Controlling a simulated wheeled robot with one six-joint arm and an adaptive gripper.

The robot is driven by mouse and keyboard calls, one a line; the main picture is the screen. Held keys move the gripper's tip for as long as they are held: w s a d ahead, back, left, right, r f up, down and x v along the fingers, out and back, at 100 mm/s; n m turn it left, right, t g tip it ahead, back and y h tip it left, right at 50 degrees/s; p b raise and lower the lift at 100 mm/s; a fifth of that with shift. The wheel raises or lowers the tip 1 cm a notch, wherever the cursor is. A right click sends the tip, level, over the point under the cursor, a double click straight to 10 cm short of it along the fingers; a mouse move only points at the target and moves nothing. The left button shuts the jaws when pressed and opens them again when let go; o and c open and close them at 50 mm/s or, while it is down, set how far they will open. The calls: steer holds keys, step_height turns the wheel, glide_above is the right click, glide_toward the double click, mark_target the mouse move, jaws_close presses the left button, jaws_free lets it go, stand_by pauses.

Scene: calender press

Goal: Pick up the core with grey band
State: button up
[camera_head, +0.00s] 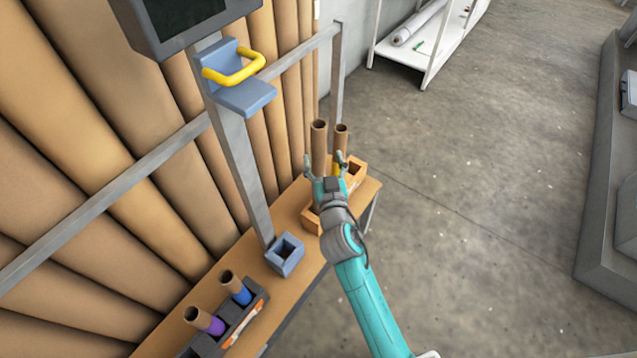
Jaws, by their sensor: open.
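Two upright brown cardboard cores stand at the orange-brown rack at the far end of the bench: a taller left core (319,140) and a shorter right core (341,134). Yellow shows low on the right core. The left core's lower part is hidden behind my gripper, and I see no grey band on any core. My gripper (325,161) is open, with its fingers pointing up the picture in front of these two cores. Its distance from them is hard to tell. The orange-brown rack (357,172) is partly covered by my gripper.
A dark rack (262,297) at the near end holds a purple-banded core (205,321) and a blue-banded core (237,288). A blue-grey square holder (285,256) stands between the racks. A metal post, rail and large brown rolls border the left.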

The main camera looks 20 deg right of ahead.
mark_target(320, 153)
steer(key=shift+w+d+f, duration=0.15)
steer(key=shift+w+f, duration=0.05)
steer(key=shift+w, duration=1.25)
steer(key=shift+w+d+f, duration=0.15)
steer(key=shift+w, duration=1.25)
steer(key=shift+c, duration=0.3)
jaws_close()
